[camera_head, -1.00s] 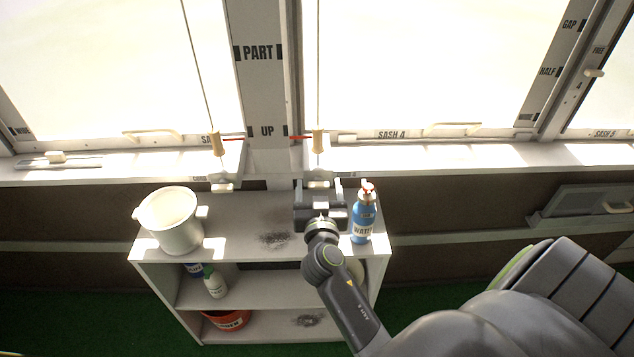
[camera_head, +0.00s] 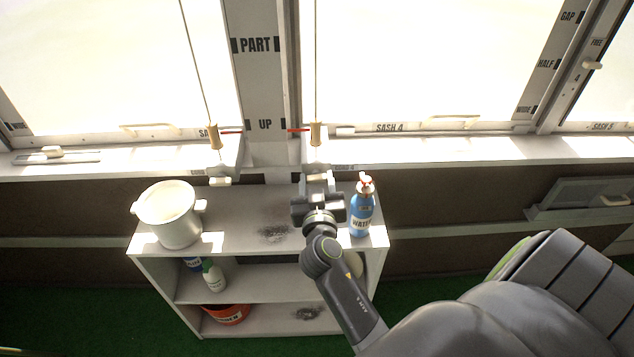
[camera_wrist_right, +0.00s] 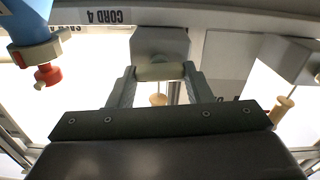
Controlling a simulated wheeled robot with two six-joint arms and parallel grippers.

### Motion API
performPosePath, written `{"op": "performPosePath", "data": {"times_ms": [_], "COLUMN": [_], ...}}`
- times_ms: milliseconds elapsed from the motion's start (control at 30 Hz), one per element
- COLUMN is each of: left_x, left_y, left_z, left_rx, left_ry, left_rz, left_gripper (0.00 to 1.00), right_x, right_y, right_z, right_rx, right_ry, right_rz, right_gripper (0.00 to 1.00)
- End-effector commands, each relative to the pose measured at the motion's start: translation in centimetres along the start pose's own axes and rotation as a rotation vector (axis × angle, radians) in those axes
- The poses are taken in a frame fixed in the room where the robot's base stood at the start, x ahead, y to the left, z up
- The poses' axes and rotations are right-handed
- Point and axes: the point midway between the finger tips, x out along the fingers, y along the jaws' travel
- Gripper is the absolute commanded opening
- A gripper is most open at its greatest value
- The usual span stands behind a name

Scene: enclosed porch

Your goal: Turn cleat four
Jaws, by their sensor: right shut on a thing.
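Cleat four is a pale cream bar on a grey block under the window sill. In the right wrist view the cleat (camera_wrist_right: 160,72) lies between my right gripper's fingers, below an upside-down "CORD 4" label (camera_wrist_right: 103,16). My right gripper (camera_head: 318,182) is shut on it, and the gripper fingers also show in the right wrist view (camera_wrist_right: 158,84). In the head view the gripper covers part of the cleat. A cord with a wooden toggle (camera_head: 316,134) hangs above it, next to the "SASH 4" window frame (camera_head: 392,128). My left gripper is not in view.
A blue water bottle (camera_head: 362,212) with a red top stands close to the right of my right gripper. A white bucket (camera_head: 169,222) stands on the shelf unit (camera_head: 240,238). Another cleat (camera_head: 221,181) is to the left. A grey chair (camera_head: 560,280) is at the lower right.

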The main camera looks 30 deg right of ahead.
Motion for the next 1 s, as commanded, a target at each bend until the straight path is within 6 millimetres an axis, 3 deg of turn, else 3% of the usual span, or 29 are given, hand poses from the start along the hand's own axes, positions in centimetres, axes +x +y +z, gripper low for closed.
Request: {"op": "performPosePath", "data": {"times_ms": [1000], "left_x": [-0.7], "left_y": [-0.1], "left_z": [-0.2], "left_rx": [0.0], "left_ry": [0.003], "left_rz": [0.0], "left_gripper": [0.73], "right_x": [0.0], "right_y": [-0.3], "right_z": [-0.1], "right_rx": [-0.939], "right_ry": [0.002], "right_rz": [0.0], "right_gripper": [0.23]}}
